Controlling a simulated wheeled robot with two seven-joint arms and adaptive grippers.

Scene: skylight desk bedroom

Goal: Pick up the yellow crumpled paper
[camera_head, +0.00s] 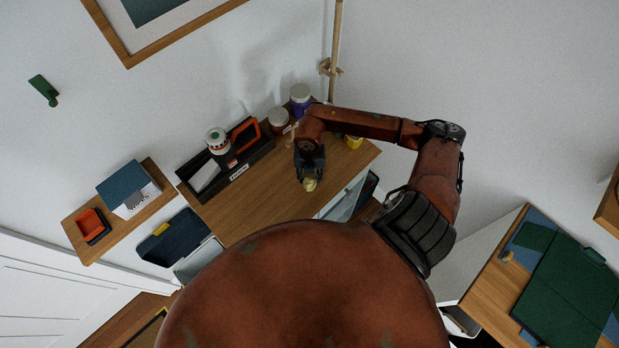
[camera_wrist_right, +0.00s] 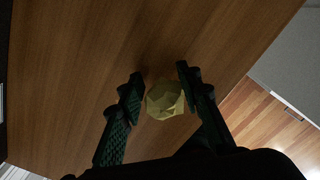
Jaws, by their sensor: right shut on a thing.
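The yellow crumpled paper (camera_wrist_right: 165,99) is a small faceted ball between the two fingers of my right gripper (camera_wrist_right: 160,97) in the right wrist view, with the wooden desk top behind it. In the head view the paper (camera_head: 310,185) shows just below the dark fingers of my right gripper (camera_head: 309,179), over the desk. My right gripper is shut on the paper. I cannot tell whether the paper still touches the desk. My left gripper is not in view.
The wooden desk (camera_head: 240,208) is bare left of the gripper. A black organizer (camera_head: 235,175) lines its back left, with jars (camera_head: 300,99) at the back. A yellow object (camera_head: 353,142) lies behind my right arm. A small shelf (camera_head: 88,250) is at the left.

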